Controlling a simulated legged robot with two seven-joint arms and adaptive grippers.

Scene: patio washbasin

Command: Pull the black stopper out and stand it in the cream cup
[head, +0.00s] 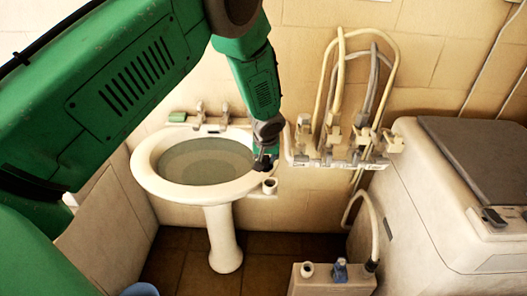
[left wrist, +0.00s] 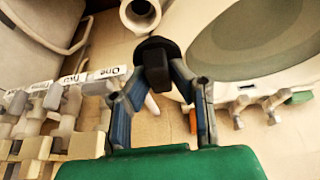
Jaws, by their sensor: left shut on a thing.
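My left gripper (head: 264,160) is beside the right rim of the washbasin (head: 146,178), close above the cream cup (head: 270,187). In the left wrist view its blue fingers (left wrist: 157,76) are shut on the black stopper (left wrist: 153,50), which has a wide dark head and a narrower part between the fingers. The cup also shows in the left wrist view (left wrist: 128,19), open mouth visible, just beyond the stopper and apart from it in the picture. The cup stands upright on a small ledge by the basin. My right gripper is not in view.
A labelled valve rack (head: 335,160) with looping hoses is on the wall, close right of my gripper. Taps (head: 199,110) and a green soap bar (head: 177,117) are on the basin's back edge. A cream box (head: 334,284) and a large lidded machine (head: 425,200) stand right.

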